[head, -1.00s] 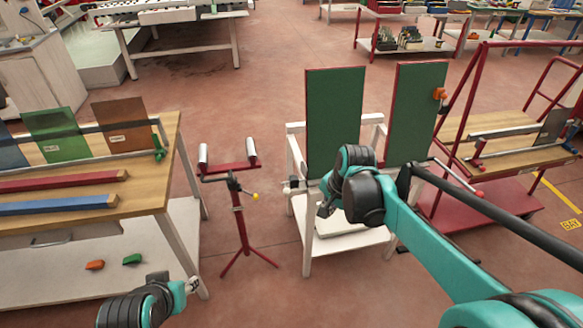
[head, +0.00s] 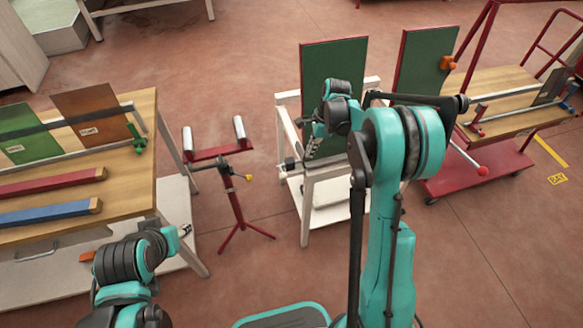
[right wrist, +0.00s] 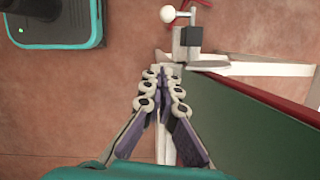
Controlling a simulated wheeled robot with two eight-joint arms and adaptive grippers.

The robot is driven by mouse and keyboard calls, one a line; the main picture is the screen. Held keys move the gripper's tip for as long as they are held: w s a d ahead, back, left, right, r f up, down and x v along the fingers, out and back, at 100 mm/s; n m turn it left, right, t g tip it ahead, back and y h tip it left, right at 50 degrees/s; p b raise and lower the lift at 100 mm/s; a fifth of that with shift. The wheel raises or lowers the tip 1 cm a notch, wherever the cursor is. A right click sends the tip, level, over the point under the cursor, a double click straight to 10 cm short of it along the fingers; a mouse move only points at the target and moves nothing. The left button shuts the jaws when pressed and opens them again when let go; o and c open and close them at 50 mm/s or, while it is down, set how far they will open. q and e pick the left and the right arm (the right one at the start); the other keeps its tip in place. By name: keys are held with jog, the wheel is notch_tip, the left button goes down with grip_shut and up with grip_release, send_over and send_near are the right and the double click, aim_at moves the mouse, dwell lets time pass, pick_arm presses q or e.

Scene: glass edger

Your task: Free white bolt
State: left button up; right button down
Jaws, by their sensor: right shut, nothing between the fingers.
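The white bolt has a round white knob (right wrist: 167,15) beside a dark block (right wrist: 187,40) on the white frame, at the top of the right wrist view. In the head view the dark block (head: 289,163) shows small at the left side of the white stand (head: 308,215). My right gripper (right wrist: 162,74) is shut and empty, pointing toward the bolt with a gap between them. In the head view my right gripper (head: 312,150) is over the stand, in front of the green panel (head: 333,65). My left gripper (head: 185,230) is small at lower left; its fingers are unclear.
A red roller stand (head: 237,205) stands left of the white stand. A wooden workbench (head: 140,180) with panels and bars is at the left. A second green panel (head: 424,62) and a red cart (head: 470,175) are at the right. Floor in front is clear.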

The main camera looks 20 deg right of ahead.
aim_at(282, 176)
jog(key=a+f+b, duration=0.1)
jog(key=a+f, duration=0.1)
jog(key=f, duration=0.1)
jog(key=a+f+b, duration=0.2)
jog(key=f, duration=0.2)
jog(key=w+a+f+b, duration=0.1)
jog(key=a+f, duration=0.1)
jog(key=f, duration=0.1)
jog(key=shift+f+b, duration=0.3)
jog(key=shift+b, duration=0.05)
jog(key=shift+a, duration=0.1)
jog(key=shift+a, duration=2)
